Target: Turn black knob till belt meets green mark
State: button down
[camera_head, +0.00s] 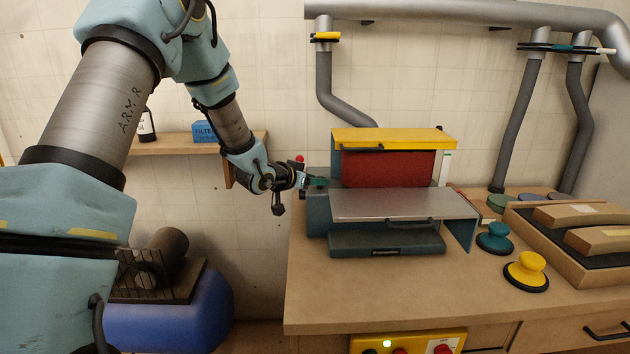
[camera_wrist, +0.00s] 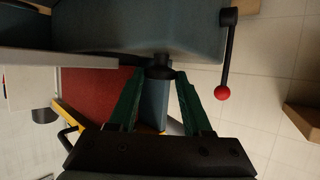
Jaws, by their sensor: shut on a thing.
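The belt sander stands on the bench with a red belt (camera_head: 388,168) under a yellow top cover (camera_head: 395,138). A white strip (camera_head: 445,168) with a small green mark (camera_head: 446,154) stands at the belt's right side. My gripper (camera_head: 318,182) is at the machine's left side. In the wrist view, its green fingers (camera_wrist: 161,75) are shut on a small black knob (camera_wrist: 159,62) on the housing. The red belt also shows in the wrist view (camera_wrist: 95,95). The knob is hidden in the head view. How the belt's edge lies against the mark is too small to tell.
A black lever with a red ball (camera_wrist: 222,92) sticks out close to the right of my gripper in the wrist view. A grey table plate (camera_head: 395,205) fronts the belt. Teal (camera_head: 495,239) and yellow (camera_head: 526,272) knobbed discs and a wooden tray (camera_head: 570,262) occupy the bench's right.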

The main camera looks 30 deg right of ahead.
jog(key=shift+w+r+p, duration=0.1)
jog(key=shift+p, duration=0.35)
jog(key=shift+w+a+r+m+g+h+p, duration=0.15)
jog(key=shift+m+g+h+p, duration=0.15)
jog(key=shift+m+g+p, duration=0.45)
jog(key=m+g+p, duration=0.1)
jog(key=p, duration=0.1)
jog(key=shift+w+p, duration=0.1)
jog(key=shift+p, duration=0.3)
jog(key=shift+w+m+g+h+p, duration=0.1)
jog(key=shift+m+g+h+p, duration=0.3)
jog(key=shift+m+g+p, duration=0.5)
jog(key=shift+w+f+m+g+p, duration=0.15)
jog(key=shift+f+m+g+p, duration=0.05)
jog(key=shift+m+g+p, duration=0.9)
jog(key=shift+g, duration=0.35)
jog(key=shift+c, duration=1.8)
grip_release()
